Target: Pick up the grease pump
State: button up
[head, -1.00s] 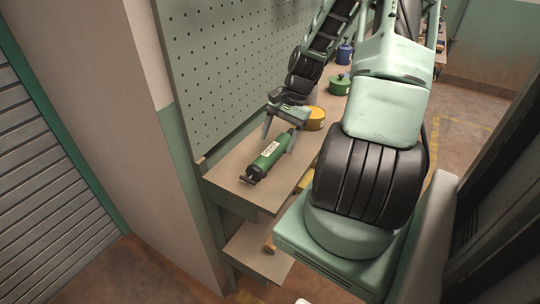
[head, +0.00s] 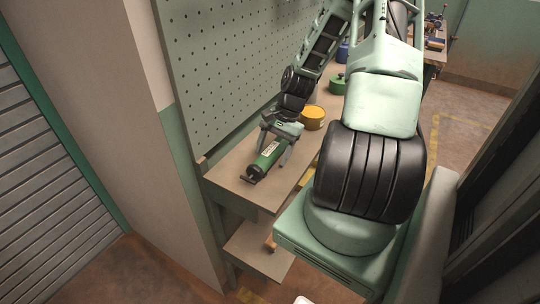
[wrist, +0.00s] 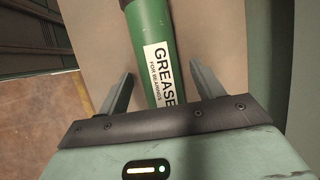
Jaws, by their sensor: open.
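The grease pump (head: 266,160) is a green cylinder with a dark handle end and a white label. It lies on the near end of the wooden shelf top. In the wrist view the grease pump (wrist: 152,50) runs between the fingers, its label reading "GREASE". My gripper (head: 274,151) is open over the pump, with one finger on each side of it. In the wrist view my gripper (wrist: 166,82) shows gaps between both fingers and the pump. The pump's far end is hidden by my gripper.
A yellow tin (head: 312,118) stands close behind my gripper. A green can (head: 338,86) and a blue can (head: 343,54) stand farther along. The pegboard wall (head: 235,75) rises along the left of the shelf. A lower shelf (head: 256,250) lies beneath.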

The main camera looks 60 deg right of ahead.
aim_at(273, 148)
jog(key=shift+f, duration=0.1)
dwell(0.3)
grip_shut()
notch_tip(273, 148, up, 11)
jog(key=shift+f+b, duration=0.2)
jog(key=shift+b, duration=0.15)
dwell(0.4)
